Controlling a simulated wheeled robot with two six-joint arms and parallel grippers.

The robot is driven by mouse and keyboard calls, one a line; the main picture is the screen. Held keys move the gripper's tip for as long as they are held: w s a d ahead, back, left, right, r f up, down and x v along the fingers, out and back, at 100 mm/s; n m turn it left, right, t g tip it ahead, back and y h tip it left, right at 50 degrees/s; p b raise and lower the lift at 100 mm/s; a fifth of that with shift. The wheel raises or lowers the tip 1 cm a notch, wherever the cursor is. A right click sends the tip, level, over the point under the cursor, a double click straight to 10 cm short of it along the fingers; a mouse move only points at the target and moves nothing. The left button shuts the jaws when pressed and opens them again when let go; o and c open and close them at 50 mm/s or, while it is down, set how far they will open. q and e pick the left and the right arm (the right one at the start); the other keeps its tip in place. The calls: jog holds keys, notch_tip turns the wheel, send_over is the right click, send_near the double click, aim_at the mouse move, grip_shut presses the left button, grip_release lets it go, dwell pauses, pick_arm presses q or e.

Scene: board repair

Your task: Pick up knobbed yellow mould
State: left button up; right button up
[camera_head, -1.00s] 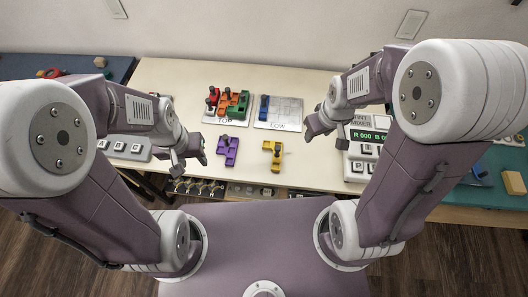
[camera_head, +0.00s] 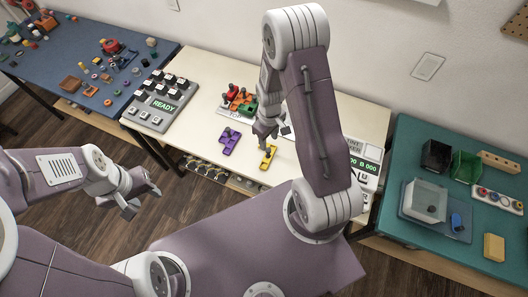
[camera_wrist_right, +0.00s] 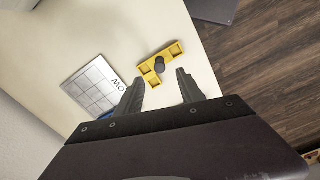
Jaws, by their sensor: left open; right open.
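The yellow mould (camera_head: 268,158) lies on the cream table, near its front edge. In the right wrist view the yellow mould (camera_wrist_right: 161,64) shows a dark knob on it and lies just beyond the fingertips. My right gripper (camera_head: 266,140) is open and empty above the table, close to the mould; its two fingers (camera_wrist_right: 160,80) are spread with the mould ahead between them. My left gripper (camera_head: 138,200) is open and empty, over the floor in front of the table, away from the mould.
A purple mould (camera_head: 229,140) lies left of the yellow one. Red, orange and green moulds (camera_head: 238,100) sit behind on a plate. A plate marked LOW (camera_wrist_right: 92,84) lies nearby. A button panel reading READY (camera_head: 163,101) stands left. A teal table (camera_head: 400,150) stands right.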

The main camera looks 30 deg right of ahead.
aim_at(268, 149)
notch_tip(268, 149, down, 3)
jog(key=shift+w+f+p, duration=0.2)
jog(key=shift+f+p, duration=0.3)
jog(key=shift+f, duration=2.55)
grip_shut()
